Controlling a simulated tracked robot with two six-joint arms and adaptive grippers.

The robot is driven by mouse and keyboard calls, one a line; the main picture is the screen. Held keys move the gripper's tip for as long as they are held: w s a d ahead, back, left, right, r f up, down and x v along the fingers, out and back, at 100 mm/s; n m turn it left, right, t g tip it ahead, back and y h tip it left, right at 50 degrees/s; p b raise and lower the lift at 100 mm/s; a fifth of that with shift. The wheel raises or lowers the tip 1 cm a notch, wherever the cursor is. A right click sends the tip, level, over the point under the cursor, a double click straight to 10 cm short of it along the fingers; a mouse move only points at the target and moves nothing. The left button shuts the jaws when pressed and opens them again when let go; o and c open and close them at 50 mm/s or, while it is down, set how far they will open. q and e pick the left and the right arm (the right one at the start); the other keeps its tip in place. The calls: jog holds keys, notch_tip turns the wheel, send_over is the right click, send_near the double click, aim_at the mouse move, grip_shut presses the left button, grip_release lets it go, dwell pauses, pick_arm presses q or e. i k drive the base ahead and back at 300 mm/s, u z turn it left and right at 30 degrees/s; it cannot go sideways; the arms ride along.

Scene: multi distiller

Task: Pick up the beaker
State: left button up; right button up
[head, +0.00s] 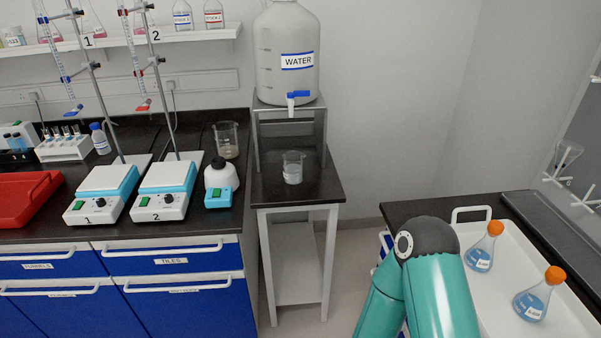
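A small clear beaker (293,168) stands upright on the black top of the narrow side table (265,188). It is in front of and below the blue tap of the water tank. It has a white label or pale contents in its lower part; I cannot tell which. A second, larger beaker (227,150) with a pale brownish content stands further back on the dark bench. My teal arm shows at the lower right, bent at its elbow, well away from both beakers. Neither of my grippers is in the picture.
The water tank (288,80) sits on a metal stand (291,111) behind the small beaker. Hotplates with burette stands and a red tray (25,195) occupy the bench at left. At right, a white tray (490,262) holds two orange-capped flasks of blue liquid.

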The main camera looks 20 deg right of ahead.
aim_at(293, 160)
jog(key=u, duration=0.05)
jog(key=i, duration=0.9)
jog(key=z, duration=0.05)
